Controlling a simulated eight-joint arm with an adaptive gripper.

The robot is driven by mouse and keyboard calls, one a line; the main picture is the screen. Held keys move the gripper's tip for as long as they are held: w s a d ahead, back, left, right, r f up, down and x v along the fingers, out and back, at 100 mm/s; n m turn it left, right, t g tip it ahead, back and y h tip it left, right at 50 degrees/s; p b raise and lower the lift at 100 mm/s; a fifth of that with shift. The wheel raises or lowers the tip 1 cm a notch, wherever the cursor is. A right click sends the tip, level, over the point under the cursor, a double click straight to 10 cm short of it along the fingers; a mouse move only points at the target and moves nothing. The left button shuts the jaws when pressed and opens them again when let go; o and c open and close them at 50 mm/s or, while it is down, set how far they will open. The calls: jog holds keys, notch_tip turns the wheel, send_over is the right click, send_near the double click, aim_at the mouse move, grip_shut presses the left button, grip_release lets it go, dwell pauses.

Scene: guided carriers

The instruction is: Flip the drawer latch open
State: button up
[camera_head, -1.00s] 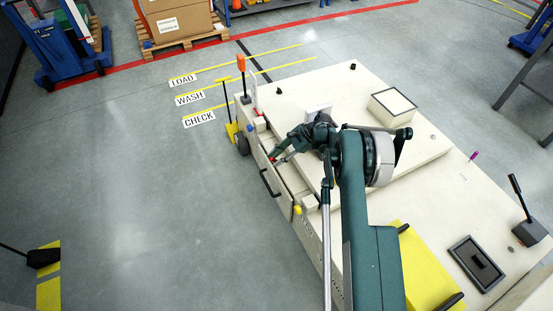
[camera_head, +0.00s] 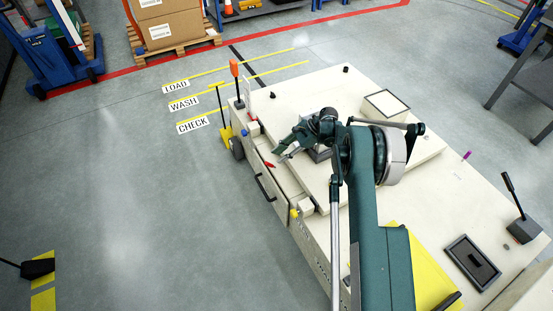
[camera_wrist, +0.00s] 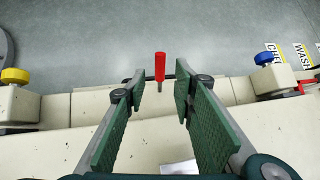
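The drawer latch shows as a small red lever (camera_wrist: 160,66) with a short metal stem in the wrist view, centred beyond my fingertips. Its red part points away from me, toward the floor side. In the head view the red latch (camera_head: 270,165) lies at the carrier's left edge, above the drawer front with its black handle (camera_head: 265,188). My gripper (camera_wrist: 160,92) is open and empty, its green fingers on either side of the latch's line but short of it. In the head view my gripper (camera_head: 283,152) is just right of the latch, apart from it. I cannot tell the latch's exact position.
The cream carrier (camera_head: 440,190) bears a raised block, a framed box (camera_head: 385,105) and a dark tray (camera_head: 474,262). A blue knob (camera_wrist: 264,58) and a yellow knob (camera_wrist: 14,75) flank the latch. Open floor lies to the left.

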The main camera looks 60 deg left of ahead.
jog(key=shift+w+r, duration=0.25)
